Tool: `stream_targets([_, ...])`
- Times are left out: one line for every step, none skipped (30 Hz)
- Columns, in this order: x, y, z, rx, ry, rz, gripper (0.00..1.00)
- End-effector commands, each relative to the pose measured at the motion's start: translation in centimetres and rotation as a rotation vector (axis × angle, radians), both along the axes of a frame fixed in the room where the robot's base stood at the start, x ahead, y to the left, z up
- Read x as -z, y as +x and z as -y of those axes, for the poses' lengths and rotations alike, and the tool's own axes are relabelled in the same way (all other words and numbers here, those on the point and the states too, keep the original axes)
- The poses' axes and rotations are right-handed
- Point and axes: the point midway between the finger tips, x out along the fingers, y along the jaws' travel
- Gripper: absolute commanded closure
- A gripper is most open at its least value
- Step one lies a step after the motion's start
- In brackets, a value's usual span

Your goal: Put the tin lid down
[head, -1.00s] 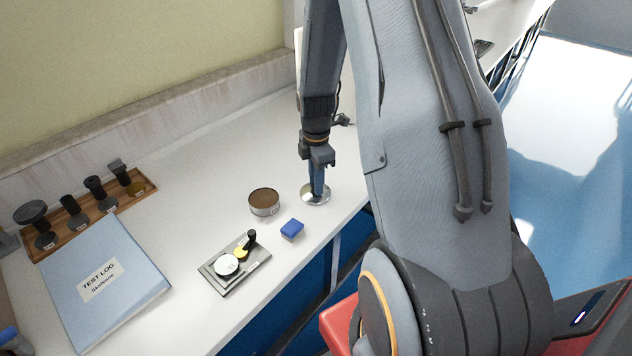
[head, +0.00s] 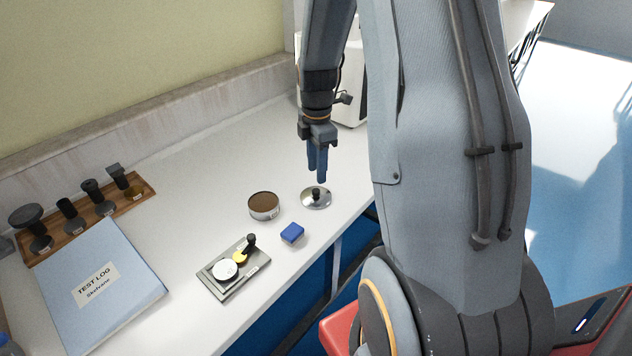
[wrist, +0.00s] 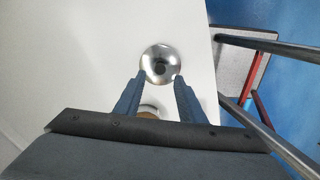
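The tin lid (head: 316,201) is a shiny round metal disc with a dark knob, lying flat on the white bench top near its front edge. It also shows in the wrist view (wrist: 161,64), just beyond the fingertips. My gripper (head: 317,175) is open and empty, above the lid and apart from it; its two blue fingers (wrist: 157,84) are spread in the wrist view. The open round tin (head: 264,207), brown inside, stands left of the lid. In the wrist view the tin (wrist: 148,110) is partly hidden between the fingers.
A blue block (head: 292,233) and a grey plate with a dial and lever (head: 234,270) lie at the front edge. A blue test log (head: 98,285) and a wooden rack (head: 84,217) of dark parts are at left. The bench behind the tin is clear.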

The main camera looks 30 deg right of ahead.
Motion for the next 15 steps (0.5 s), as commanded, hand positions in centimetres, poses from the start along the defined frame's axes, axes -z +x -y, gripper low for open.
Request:
stream_targets([-0.9, 0.1, 0.0, 0.0, -0.001, 0.005, 0.64])
stream_targets([-1.5, 0.1, 0.0, 0.0, -0.001, 0.004, 0.64])
stream_targets([-2.1, 0.1, 0.0, 0.0, -0.001, 0.004, 0.64])
stream_targets([-2.6, 0.1, 0.0, 0.0, -0.001, 0.004, 0.64])
stream_targets([-3.0, 0.1, 0.0, 0.0, -0.001, 0.003, 0.64])
stream_targets([-3.5, 0.1, 0.0, 0.0, -0.001, 0.003, 0.64])
stream_targets([-3.9, 0.1, 0.0, 0.0, -0.001, 0.003, 0.64])
stream_targets([-4.2, 0.1, 0.0, 0.0, -0.001, 0.003, 0.64])
stream_targets([-4.6, 0.1, 0.0, 0.0, 0.0, 0.002, 0.64])
stream_targets([-4.8, 0.0, 0.0, 0.0, 0.0, 0.001, 0.64])
stream_targets([-5.0, 0.0, 0.0, 0.0, 0.0, 0.0, 0.64])
stream_targets([-5.2, 0.0, 0.0, 0.002, 0.0, 0.001, 0.64])
stream_targets([-5.3, -0.1, -0.1, 0.008, 0.0, 0.001, 0.64])
stream_targets([-5.4, -0.2, -0.3, 0.018, 0.0, 0.001, 0.64])
stream_targets([-5.5, -0.4, -0.7, 0.041, 0.0, 0.002, 0.64])
